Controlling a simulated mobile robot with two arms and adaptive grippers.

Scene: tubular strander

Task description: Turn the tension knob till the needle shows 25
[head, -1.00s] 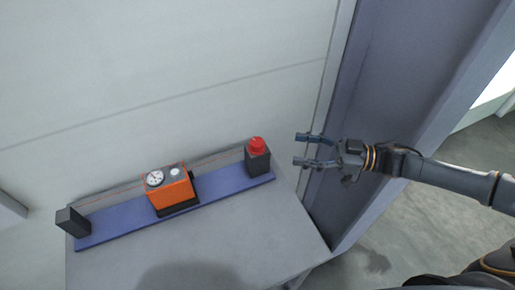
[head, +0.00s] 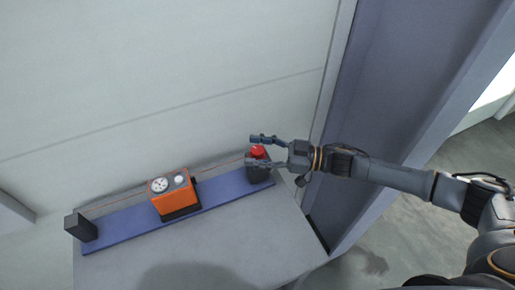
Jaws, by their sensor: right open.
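A red knob (head: 257,151) sits on top of a dark block (head: 257,175) at the right end of a blue board. My right gripper (head: 251,150) comes in from the right and is open, its two fingers on either side of the red knob in the picture; I cannot tell whether they touch it. One finger partly covers the knob and block. An orange gauge box (head: 175,205) stands mid-board with a white round dial (head: 159,185) on top. The needle is too small to read. My left gripper is not in view.
The blue board (head: 130,227) lies on a grey table (head: 225,240). A dark block (head: 80,228) stands at its left end, and a small pale round part (head: 180,179) sits beside the dial. A pale wall is behind, and a grey-blue post (head: 385,90) rises right of the table.

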